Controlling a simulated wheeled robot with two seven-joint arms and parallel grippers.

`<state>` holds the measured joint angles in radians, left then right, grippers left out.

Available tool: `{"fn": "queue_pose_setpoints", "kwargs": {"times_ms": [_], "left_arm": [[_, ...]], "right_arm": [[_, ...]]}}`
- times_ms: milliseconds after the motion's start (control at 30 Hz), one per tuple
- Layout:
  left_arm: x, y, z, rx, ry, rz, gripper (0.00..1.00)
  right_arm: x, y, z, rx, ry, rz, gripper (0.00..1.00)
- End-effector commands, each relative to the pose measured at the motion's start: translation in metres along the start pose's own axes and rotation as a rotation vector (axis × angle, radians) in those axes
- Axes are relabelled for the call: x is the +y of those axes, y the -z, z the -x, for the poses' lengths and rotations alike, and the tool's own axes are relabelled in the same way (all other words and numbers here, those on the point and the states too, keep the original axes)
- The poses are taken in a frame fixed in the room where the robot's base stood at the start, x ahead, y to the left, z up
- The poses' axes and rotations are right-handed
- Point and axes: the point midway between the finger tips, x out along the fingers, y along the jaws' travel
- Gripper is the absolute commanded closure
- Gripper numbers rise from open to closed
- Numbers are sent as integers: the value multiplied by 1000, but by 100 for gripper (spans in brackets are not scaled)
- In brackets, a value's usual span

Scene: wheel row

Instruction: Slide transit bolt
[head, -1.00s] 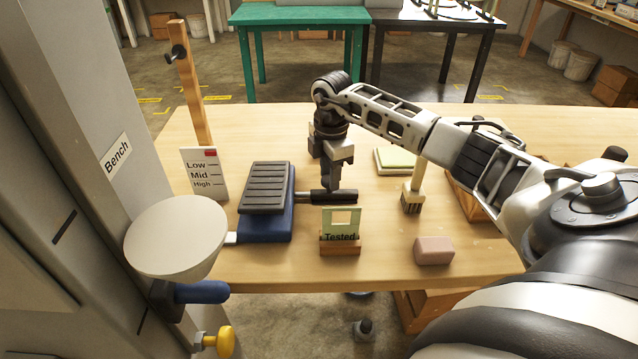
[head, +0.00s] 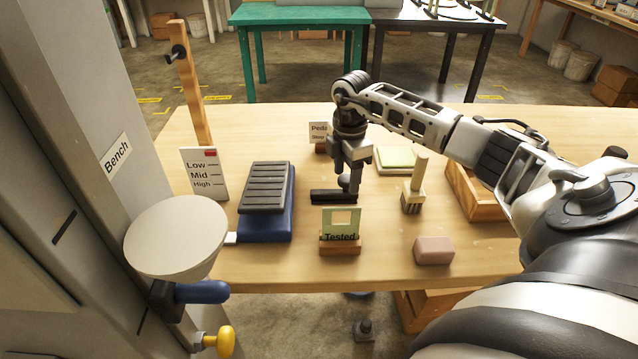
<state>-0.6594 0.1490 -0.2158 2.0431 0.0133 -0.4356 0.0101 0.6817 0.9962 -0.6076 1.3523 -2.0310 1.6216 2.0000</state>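A dark pedal with a ribbed top on a blue base (head: 266,203) sits on the wooden bench. Just to its right, apart from it, a black bar-shaped guide (head: 332,196) lies on the bench. A small grey knob (head: 344,181), seemingly the transit bolt's handle, stands over the guide. No rod shows in the gap between guide and pedal. My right gripper (head: 351,184) points down at the knob, its dark fingertip against or just beside the knob's right side. The far finger is hidden, so I cannot tell its opening. My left gripper is out of view.
A green "Tested" card (head: 341,225) stands in front of the guide. A Low/Mid/High card (head: 204,174) stands left of the pedal.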

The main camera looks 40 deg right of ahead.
Motion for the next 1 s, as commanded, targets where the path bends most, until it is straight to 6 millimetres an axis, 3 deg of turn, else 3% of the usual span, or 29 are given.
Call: {"fn": "queue_pose_setpoints", "kwargs": {"times_ms": [233,1000], "left_arm": [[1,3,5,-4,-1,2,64],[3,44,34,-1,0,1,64]], "right_arm": [[0,0,8,0,-1,0,45],[0,0,68,-1,-1,0,45]]}}
